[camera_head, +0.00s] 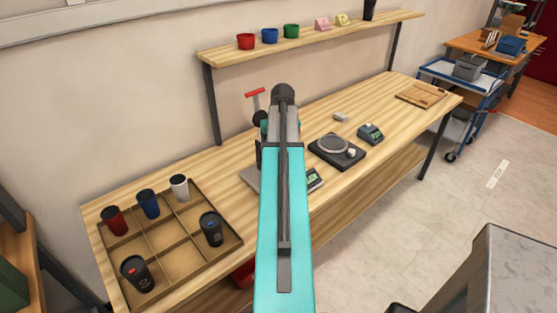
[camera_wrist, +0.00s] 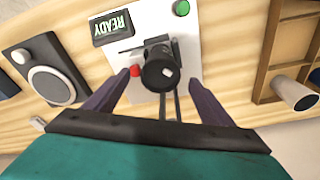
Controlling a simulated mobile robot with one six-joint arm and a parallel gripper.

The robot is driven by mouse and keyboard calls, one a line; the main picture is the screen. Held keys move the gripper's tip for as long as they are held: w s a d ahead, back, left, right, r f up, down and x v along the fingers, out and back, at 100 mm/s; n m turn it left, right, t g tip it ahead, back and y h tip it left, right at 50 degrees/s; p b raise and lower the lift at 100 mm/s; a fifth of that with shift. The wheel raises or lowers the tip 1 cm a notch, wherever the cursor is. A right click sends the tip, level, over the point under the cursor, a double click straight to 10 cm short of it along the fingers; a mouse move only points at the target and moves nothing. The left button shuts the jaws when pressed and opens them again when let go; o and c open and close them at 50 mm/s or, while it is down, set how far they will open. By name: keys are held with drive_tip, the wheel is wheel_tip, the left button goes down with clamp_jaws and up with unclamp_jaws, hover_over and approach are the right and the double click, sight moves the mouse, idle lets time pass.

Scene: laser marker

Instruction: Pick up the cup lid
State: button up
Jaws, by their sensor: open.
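I cannot single out a loose cup lid in either view. Two dark cups, one with a red mark (camera_head: 135,272) and one with a bluish mark (camera_head: 211,230), stand in the wooden tray (camera_head: 185,252). Their dark tops may be lids; they are too small to tell. My gripper (camera_wrist: 157,78) is open in the wrist view, its two purple fingers spread apart. Between and beyond them is a black round part with a pale spot (camera_wrist: 158,72), above the laser marker's light base (camera_wrist: 185,45). In the head view my arm hides the gripper and most of the marker.
Red (camera_head: 114,220), blue (camera_head: 148,203) and white (camera_head: 180,187) cups stand in the tray's back row. A black device with a round plate (camera_head: 332,145) and a small display unit (camera_head: 371,133) stand right of my arm. A shelf (camera_head: 300,47) runs above the bench.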

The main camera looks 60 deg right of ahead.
drive_tip(key=shift+w+d+f+p, duration=0.15)
drive_tip(key=shift+f+p, duration=0.15)
drive_tip(key=shift+f, duration=1)
drive_tip(key=c, duration=1.1)
drive_tip(key=shift+r, duration=0.15)
drive_tip(key=shift+r+b, duration=0.8)
drive_tip(key=shift+r, duration=0.85)
drive_tip(key=shift+s+a+r+b, duration=0.25)
drive_tip(key=shift+s+a+b, duration=0.65)
drive_tip(key=shift+s+a, duration=1)
drive_tip(key=shift+s+a+r+b, duration=0.2)
drive_tip(key=shift+s+a+b, duration=0.7)
drive_tip(key=shift+s+a, duration=1)
drive_tip(key=shift+s+a+r+b, duration=0.25)
drive_tip(key=shift+s+a+b, duration=0.85)
drive_tip(key=shift+a, duration=1.3)
drive_tip(key=shift+s, duration=0.2)
